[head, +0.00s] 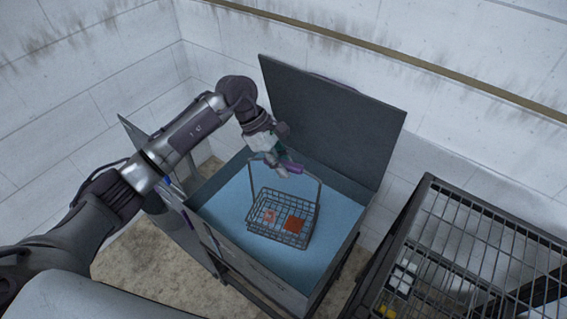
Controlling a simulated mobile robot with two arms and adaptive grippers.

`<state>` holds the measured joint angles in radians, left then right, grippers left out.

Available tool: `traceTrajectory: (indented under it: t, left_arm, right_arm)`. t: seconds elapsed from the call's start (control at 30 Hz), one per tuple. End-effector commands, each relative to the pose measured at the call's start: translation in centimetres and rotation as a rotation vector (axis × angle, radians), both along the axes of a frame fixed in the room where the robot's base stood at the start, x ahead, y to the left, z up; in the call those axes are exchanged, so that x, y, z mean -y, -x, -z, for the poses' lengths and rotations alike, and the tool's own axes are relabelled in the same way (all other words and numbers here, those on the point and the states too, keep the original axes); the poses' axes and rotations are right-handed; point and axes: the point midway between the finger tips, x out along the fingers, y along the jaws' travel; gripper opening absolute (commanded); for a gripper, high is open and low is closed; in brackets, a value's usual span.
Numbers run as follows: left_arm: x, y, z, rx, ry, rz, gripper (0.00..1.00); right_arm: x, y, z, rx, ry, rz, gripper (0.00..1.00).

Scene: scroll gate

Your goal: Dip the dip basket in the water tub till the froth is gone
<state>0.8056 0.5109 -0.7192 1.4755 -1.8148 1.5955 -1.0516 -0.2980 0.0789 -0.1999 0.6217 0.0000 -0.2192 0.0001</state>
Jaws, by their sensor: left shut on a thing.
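The dip basket (283,232) is a dark wire basket with a tall looped handle. It is over or in the pale blue water of the water tub (264,271); I cannot tell how deep it sits. My left gripper (284,169) is shut on the top of its handle. A red-orange piece (295,224) and a smaller reddish-white piece (269,216) lie in the basket. No froth can be made out at this size. My right gripper is not in view.
The tub's dark lid (333,122) stands open at the back. A wire rack (470,240) stands to the right, with white and yellow items (402,279) under its top. Pale walls close off the back and left.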

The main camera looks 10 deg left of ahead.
Motion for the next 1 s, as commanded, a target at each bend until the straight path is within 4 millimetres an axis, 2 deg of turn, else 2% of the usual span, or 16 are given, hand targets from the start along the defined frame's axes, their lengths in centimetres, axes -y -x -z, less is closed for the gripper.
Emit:
traceTrajectory:
  t: [0.03,0.1,1.0]
  left_arm:
    - [0.0,-0.1,0.8,0.004,0.004,0.0,0.0]
    - [0.1,-0.1,1.6,0.003,0.003,0.0,0.0]
    - [0.1,-0.1,11.0,0.004,0.005,0.0,0.0]
  right_arm:
    - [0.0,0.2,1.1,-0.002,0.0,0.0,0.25]
    - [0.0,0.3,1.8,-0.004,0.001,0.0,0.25]
    - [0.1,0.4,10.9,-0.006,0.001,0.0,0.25]
